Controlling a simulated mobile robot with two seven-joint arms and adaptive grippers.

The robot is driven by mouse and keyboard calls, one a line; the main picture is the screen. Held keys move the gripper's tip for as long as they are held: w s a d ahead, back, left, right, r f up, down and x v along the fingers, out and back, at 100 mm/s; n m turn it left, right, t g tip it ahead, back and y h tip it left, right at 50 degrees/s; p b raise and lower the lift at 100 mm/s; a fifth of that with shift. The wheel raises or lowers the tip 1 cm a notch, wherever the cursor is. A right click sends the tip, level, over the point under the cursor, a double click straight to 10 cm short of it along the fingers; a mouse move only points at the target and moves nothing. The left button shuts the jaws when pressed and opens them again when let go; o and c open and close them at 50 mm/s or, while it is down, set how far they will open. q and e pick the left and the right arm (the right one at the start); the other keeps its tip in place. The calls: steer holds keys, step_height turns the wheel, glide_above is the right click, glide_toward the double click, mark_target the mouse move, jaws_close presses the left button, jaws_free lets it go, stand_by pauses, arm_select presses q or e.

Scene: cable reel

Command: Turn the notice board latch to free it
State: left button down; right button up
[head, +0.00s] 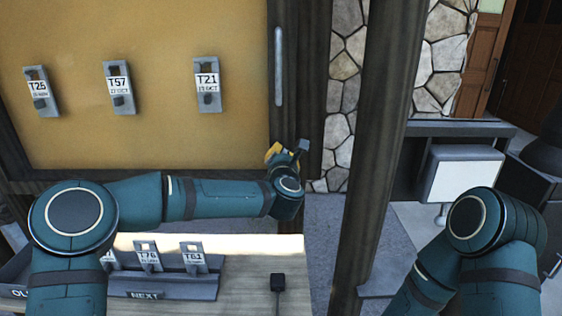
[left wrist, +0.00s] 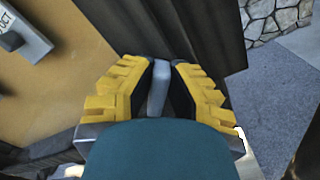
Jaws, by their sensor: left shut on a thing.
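The notice board (head: 160,140) has a yellow-tan face and a dark wooden frame. Its latch, a small grey lever (head: 301,148), is at the frame's lower right corner. My left gripper (head: 277,153) is at this corner, partly hidden behind my own left arm. In the left wrist view its yellow-padded fingers (left wrist: 158,92) are shut on the grey latch lever (left wrist: 158,90), one finger on each side. The lever's base is hidden. My right arm shows at the right, but its gripper is out of view.
Tags T26 (head: 40,90), T57 (head: 119,87) and T21 (head: 207,84) hang on the board. A grey vertical handle (head: 278,66) is on the right frame. Below stands a table (head: 255,262) with a tag rack (head: 165,284). A dark post (head: 375,150) stands right of the latch.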

arm_select(q)
steer(key=m+b, duration=0.1)
steer(key=m, duration=0.2)
steer(key=shift+d, duration=0.15)
steer(key=m+b, duration=0.1)
steer(key=m, duration=0.1)
steer(key=shift+d+f+m, duration=0.1)
steer(key=shift+f+m, duration=0.05)
steer(key=shift+m, duration=0.15)
steer(key=shift+f+m+b, duration=0.15)
steer(key=shift+m+b, duration=0.25)
steer(key=shift+m, duration=0.8)
steer(key=shift+f+m, duration=0.15)
steer(key=shift+m, duration=0.85)
steer(key=c, duration=0.9)
jaws_free()
steer(key=shift+w+f, duration=0.1)
steer(key=shift+c, duration=0.2)
